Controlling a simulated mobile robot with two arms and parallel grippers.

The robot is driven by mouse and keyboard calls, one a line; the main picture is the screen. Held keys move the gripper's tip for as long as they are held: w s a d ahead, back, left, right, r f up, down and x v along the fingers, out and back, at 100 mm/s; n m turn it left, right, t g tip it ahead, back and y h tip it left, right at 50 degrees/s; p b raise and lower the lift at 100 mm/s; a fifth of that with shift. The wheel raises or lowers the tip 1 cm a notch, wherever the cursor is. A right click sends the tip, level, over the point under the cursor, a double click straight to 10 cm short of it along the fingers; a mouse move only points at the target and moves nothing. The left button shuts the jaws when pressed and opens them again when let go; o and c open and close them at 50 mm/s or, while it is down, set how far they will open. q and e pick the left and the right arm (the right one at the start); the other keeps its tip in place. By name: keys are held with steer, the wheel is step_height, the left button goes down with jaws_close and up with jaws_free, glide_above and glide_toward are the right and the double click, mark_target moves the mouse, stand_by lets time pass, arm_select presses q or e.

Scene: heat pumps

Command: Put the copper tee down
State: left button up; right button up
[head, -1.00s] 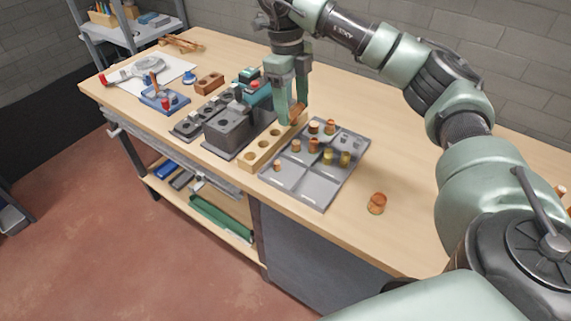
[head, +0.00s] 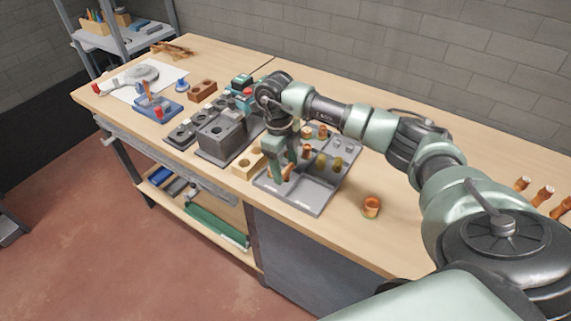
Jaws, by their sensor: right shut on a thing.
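My right gripper (head: 284,176) reaches down over the grey compartment tray (head: 312,198), at its left side. It is shut on a small copper piece, the copper tee (head: 287,173), which shows only partly between the fingers. The tee is low over the tray's left part; I cannot tell whether it touches the tray floor. Several copper and brass fittings (head: 321,162) stand in the tray's other compartments. My left gripper is not in view.
A wooden block with holes (head: 246,167) stands left of the tray, partly hidden by my gripper. A dark grey machine block (head: 216,135) is beyond it. A loose copper fitting (head: 371,207) stands on the bench to the right. The tray's front compartments look mostly empty.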

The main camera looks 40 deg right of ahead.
steer(key=shift+f, duration=0.2)
steer(key=o, duration=1.5)
steer(key=shift+r, duration=0.1)
steer(key=shift+r, duration=0.1)
